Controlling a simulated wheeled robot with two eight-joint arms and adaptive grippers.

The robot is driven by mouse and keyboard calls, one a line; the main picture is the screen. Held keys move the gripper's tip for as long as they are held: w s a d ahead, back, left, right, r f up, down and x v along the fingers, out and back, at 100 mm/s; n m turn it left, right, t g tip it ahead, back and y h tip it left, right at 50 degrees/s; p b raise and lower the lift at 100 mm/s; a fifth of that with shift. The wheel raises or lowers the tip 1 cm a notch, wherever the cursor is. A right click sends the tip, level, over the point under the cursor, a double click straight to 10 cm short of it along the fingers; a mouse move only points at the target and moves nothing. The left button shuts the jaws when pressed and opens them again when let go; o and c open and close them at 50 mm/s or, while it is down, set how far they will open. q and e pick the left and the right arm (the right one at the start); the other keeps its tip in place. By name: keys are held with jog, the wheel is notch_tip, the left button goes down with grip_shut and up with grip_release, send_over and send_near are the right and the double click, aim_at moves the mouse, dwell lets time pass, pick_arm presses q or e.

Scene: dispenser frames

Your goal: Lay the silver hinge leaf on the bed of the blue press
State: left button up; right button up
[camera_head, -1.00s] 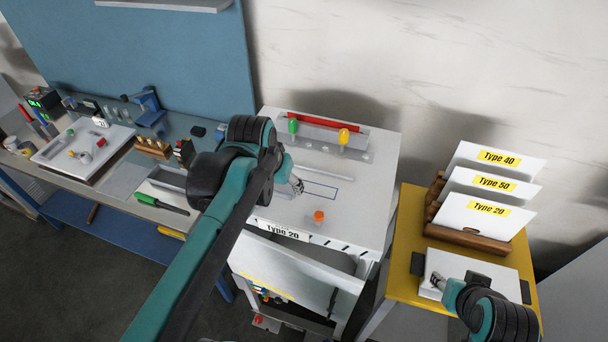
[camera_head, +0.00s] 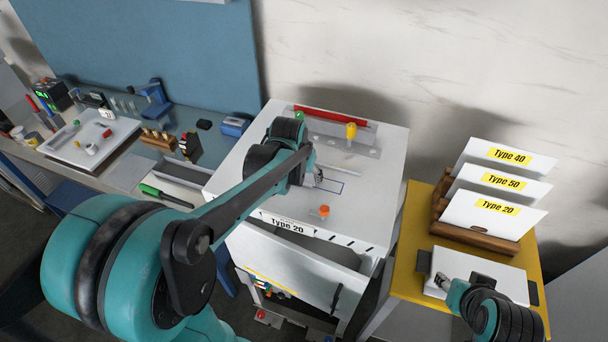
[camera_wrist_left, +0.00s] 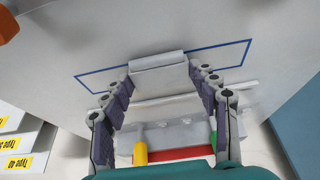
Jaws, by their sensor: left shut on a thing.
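My left gripper (camera_head: 318,180) is over the white cabinet top at the left end of a blue outlined rectangle. In the left wrist view its two fingers (camera_wrist_left: 160,82) are shut on a flat light-grey piece, which looks like the silver hinge leaf (camera_wrist_left: 158,62). The piece overlaps the blue outline; whether it touches the surface I cannot tell. The blue press (camera_head: 153,97) stands at the back of the workbench on the left, well away from the gripper. My right gripper (camera_head: 442,282) is low on the right, over a white plate; its finger opening is unclear.
The white cabinet top (camera_head: 375,150) carries a red bar (camera_head: 330,116), a yellow knob (camera_head: 351,131) and an orange knob (camera_head: 323,210). A white tray (camera_head: 60,150) and a wooden block (camera_head: 158,140) are on the bench. Type cards (camera_head: 495,207) stand on the yellow table (camera_head: 410,250).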

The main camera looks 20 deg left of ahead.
pick_arm(q)
jog(key=shift+s, duration=0.1)
jog(key=shift+f, duration=0.2)
jog(key=o, duration=1.2)
jog(key=shift+r, duration=0.1)
jog(key=shift+r, duration=0.1)
